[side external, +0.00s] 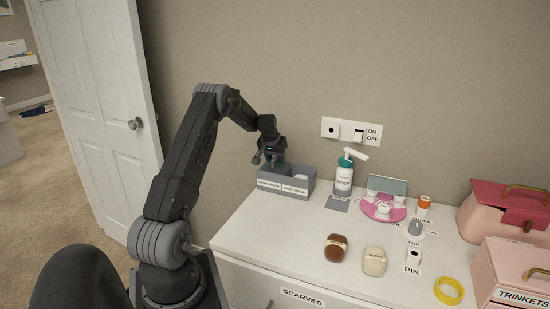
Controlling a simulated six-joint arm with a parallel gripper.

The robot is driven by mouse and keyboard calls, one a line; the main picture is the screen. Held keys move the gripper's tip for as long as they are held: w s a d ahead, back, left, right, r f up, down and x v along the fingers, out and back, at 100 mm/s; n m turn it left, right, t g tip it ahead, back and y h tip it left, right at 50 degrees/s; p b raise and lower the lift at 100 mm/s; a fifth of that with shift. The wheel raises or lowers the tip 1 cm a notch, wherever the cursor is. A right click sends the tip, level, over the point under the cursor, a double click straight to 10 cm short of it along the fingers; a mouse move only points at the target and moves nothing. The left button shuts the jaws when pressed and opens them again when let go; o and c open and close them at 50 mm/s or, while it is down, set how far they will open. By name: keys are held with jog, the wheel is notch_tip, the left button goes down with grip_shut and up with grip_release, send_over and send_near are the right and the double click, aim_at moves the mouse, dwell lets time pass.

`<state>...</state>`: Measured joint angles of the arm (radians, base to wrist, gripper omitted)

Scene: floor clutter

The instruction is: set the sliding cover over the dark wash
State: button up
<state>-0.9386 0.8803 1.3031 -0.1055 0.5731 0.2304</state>
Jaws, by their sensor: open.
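A grey-blue box (311,184) stands at the back left of the white dresser top. Its front carries two labels: the dark wash label (268,185) on the left and the light wash label (295,190) on the right. Something white (301,177) shows in the right, light wash compartment. My gripper (266,163) is open, pointing down just above the left, dark wash side, and hides part of the box's back and inside. I cannot make out the sliding cover clearly, nor whether the fingers touch the box.
A teal pump bottle (343,177) stands right of the box. Beyond it are a pink tray (381,212), an orange-capped bottle (424,205), brown and cream cases (336,247), a yellow ring (448,291) and pink boxes (510,270). The dresser's left front top is clear.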

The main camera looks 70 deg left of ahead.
aim_at(270, 171)
jog(key=v, duration=1.4)
jog(key=w+d+r+m+t+h, duration=0.15)
jog(key=d+r, duration=0.35)
jog(key=d, duration=0.8)
jog(key=d+r+m+y, duration=0.15)
jog(key=d+r, duration=0.35)
jog(key=d, duration=0.7)
jog(key=s+d+f+m+h, duration=0.2)
jog(key=s+d+m, duration=0.4)
jog(key=s+d, duration=1.2)
jog(key=d+t+h, duration=0.1)
jog(key=d, duration=0.3)
jog(key=shift+f, duration=0.15)
